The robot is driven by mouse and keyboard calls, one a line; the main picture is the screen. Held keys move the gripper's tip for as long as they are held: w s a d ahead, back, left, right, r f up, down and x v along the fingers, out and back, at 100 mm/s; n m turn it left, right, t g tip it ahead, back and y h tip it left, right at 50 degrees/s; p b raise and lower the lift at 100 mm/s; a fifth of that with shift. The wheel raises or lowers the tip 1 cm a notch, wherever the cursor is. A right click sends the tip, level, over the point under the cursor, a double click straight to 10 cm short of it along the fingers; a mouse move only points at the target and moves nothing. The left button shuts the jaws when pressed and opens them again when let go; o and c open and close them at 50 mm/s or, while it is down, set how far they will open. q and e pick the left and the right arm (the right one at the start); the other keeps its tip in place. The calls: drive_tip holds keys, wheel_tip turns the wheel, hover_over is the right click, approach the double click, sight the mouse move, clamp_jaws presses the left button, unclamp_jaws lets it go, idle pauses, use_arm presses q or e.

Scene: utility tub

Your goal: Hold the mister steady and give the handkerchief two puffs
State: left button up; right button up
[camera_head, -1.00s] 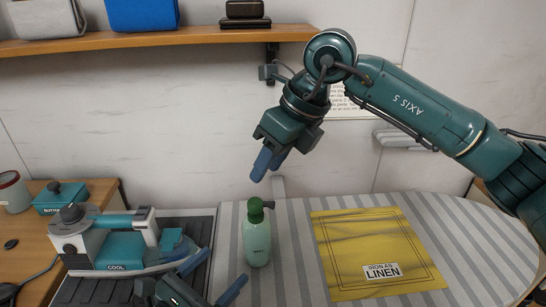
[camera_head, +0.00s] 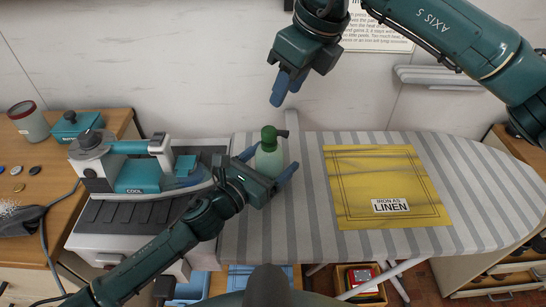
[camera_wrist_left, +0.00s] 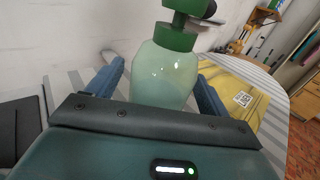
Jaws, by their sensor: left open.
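The mister (camera_head: 268,157), a pale green bottle with a dark green spray head, stands upright on the striped ironing board. My left gripper (camera_head: 267,168) is open, with one finger on each side of the bottle. The left wrist view shows the mister (camera_wrist_left: 165,72) between the two blue fingers, with a gap visible at the right finger. My right gripper (camera_head: 283,88) hangs above and behind the mister, holding nothing; its blue fingers are close together. The yellow handkerchief (camera_head: 375,170) lies flat on the board to the right, with a label reading "IRON AS LINEN".
A teal and white iron (camera_head: 140,175) marked "COOL" rests on a dark ribbed stand left of the mister. The ironing board (camera_head: 300,225) is clear in front of the handkerchief. A teal box (camera_head: 76,126) and a jar (camera_head: 28,122) stand on the left counter.

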use_arm(q)
drive_tip(key=shift+w+d, duration=0.25)
drive_tip(key=shift+w, duration=0.05)
drive_tip(key=shift+c, duration=0.2)
drive_tip(key=c, duration=1.2)
use_arm(e)
clamp_jaws()
idle(0.9)
